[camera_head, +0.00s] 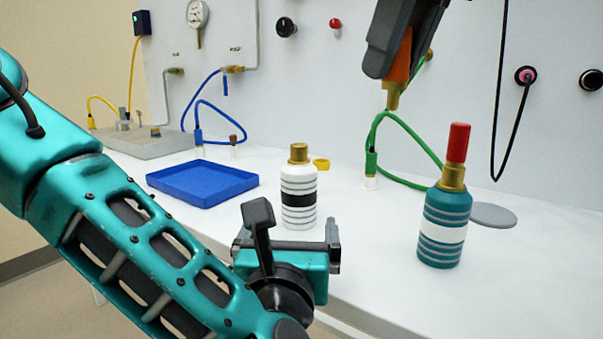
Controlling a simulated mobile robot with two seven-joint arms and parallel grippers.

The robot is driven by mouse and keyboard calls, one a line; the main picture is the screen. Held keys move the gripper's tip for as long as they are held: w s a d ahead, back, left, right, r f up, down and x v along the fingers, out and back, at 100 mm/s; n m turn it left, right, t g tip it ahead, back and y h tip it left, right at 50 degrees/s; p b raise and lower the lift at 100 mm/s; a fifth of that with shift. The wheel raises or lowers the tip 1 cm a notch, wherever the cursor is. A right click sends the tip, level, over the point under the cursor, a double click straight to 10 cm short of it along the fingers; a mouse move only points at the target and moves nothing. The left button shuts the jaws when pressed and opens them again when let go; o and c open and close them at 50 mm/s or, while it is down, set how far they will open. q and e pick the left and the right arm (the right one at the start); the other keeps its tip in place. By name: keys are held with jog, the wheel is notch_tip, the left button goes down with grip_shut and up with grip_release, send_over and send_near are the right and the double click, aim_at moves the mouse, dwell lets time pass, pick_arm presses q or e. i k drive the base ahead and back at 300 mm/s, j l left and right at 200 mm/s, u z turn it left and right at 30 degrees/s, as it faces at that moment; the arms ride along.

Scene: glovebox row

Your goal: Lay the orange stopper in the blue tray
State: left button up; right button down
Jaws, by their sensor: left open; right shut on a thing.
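The orange stopper (398,72) with its brass lower end is held upright in my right gripper (384,62), high up at the upper right in front of the white panel. The gripper's dark fingers hide part of it. The blue tray (203,203) lies empty on the white bench at the left, well to the left of and below the stopper. My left gripper (298,238) is open and empty near the bench's front edge, in front of the white bottle.
A white bottle (298,182) with a black band and bare brass neck stands right of the tray. A teal bottle (443,225) with a red stopper (458,143) stands at the right, near a grey disc (493,215).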

aim_at(219, 185)
jog(key=k+j, duration=0.1)
jog(key=k, duration=0.75)
